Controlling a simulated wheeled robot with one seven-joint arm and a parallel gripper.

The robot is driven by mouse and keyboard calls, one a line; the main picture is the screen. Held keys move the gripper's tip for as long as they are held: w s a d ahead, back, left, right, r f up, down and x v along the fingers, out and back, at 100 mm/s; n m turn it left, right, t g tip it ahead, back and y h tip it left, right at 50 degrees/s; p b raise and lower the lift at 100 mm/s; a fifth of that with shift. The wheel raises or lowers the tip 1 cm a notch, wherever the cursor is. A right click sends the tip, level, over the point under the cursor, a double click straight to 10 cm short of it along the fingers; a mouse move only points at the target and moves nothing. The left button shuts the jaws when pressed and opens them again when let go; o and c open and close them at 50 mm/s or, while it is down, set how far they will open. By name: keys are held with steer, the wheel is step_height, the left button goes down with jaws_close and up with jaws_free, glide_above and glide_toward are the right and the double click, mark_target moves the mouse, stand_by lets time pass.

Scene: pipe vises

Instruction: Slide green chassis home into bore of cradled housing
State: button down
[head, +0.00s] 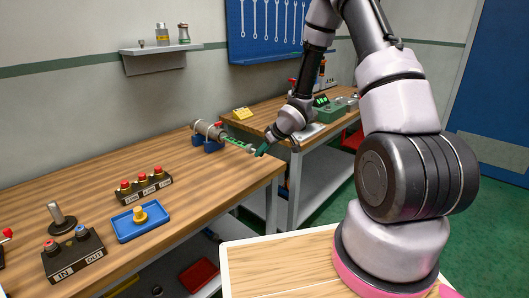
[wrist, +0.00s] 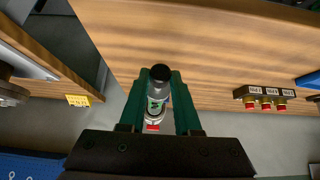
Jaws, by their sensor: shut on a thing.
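The green chassis (head: 238,143) is a long, slim piece over the workbench near its far right corner. The grey housing (head: 205,128) lies in a blue cradle (head: 208,144) on the bench. The chassis lines up with the housing, its far end at the housing's right-hand mouth; I cannot tell how deep it sits in the bore. My gripper (head: 259,150) is shut on the chassis's near end. In the wrist view, my green fingers (wrist: 160,76) flank a dark-ended grey cylindrical piece (wrist: 158,88), and the parts beyond it overlap.
A blue tray (head: 124,236) with a yellow knob, a red-button box (head: 145,186) and an IN/OUT box (head: 74,257) stand left on the bench. A second bench behind holds a green device (head: 326,110) and a yellow sign (head: 242,113). The bench's middle front is clear.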

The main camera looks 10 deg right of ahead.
mark_target(237, 142)
steer(key=shift+w+a, duration=0.25)
steer(key=shift+w, duration=0.1)
steer(key=shift+w+a, duration=0.1)
steer(key=shift+w, duration=0.05)
stand_by(0.4)
steer(key=shift+w+a, duration=0.55)
steer(key=shift+w, duration=0.25)
stand_by(0.3)
steer(key=shift+w+a, duration=0.75)
steer(key=shift+w, duration=0.25)
steer(key=shift+w+a, duration=0.75)
steer(key=shift+w, duration=0.3)
steer(key=shift+w+a, duration=0.7)
steer(key=shift+w, duration=0.25)
steer(key=shift+w+a, duration=0.7)
steer(key=shift+w, duration=0.25)
